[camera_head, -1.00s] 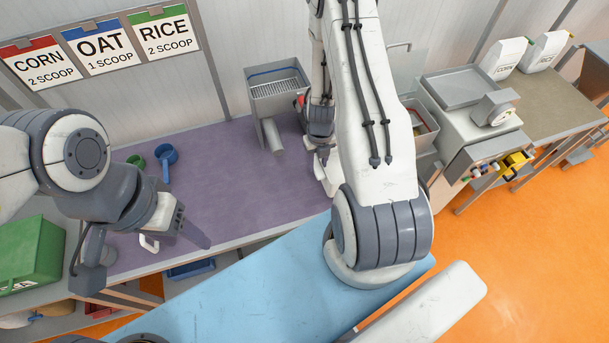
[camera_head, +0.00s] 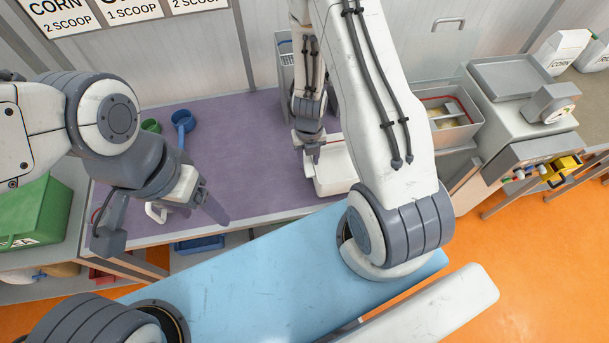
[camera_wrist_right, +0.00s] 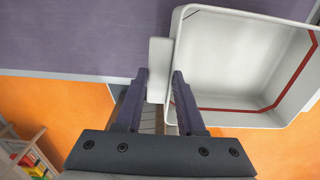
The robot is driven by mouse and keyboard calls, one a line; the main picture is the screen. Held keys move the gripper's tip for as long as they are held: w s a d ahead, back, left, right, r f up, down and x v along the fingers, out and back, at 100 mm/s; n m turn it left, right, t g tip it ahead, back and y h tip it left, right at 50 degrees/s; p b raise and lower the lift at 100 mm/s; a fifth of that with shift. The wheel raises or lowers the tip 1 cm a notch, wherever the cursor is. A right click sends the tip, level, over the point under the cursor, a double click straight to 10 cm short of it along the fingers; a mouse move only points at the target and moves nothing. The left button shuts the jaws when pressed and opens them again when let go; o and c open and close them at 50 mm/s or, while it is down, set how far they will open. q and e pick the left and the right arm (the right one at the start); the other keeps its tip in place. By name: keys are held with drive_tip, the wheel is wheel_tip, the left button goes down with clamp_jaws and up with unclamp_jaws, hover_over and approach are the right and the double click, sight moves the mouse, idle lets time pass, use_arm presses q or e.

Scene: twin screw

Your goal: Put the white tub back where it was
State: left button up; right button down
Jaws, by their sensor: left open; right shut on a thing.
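The white tub (camera_head: 336,176) is at the right part of the purple table in the head view, partly hidden by my right arm. In the right wrist view it is an empty open tub (camera_wrist_right: 235,60) with a red line inside. My right gripper (camera_head: 313,155) is shut on the tub's white side grip; its fingers (camera_wrist_right: 158,95) stand on both sides of the grip. I cannot tell whether the tub touches the table. My left gripper (camera_head: 160,222) is open at the table's front left, around or above a white handle (camera_head: 155,212).
A green bin (camera_head: 35,215) is at far left. A metal bin (camera_head: 445,120) and a scale (camera_head: 550,103) are at right. The table's middle is clear.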

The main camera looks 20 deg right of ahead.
drive_tip(key=shift+a+f, duration=0.45)
drive_tip(key=shift+a, duration=0.3)
wheel_tip(320, 180, down, 4)
drive_tip(key=b, duration=0.4)
drive_tip(key=shift+r, duration=0.1)
drive_tip(key=c, duration=0.5)
unclamp_jaws()
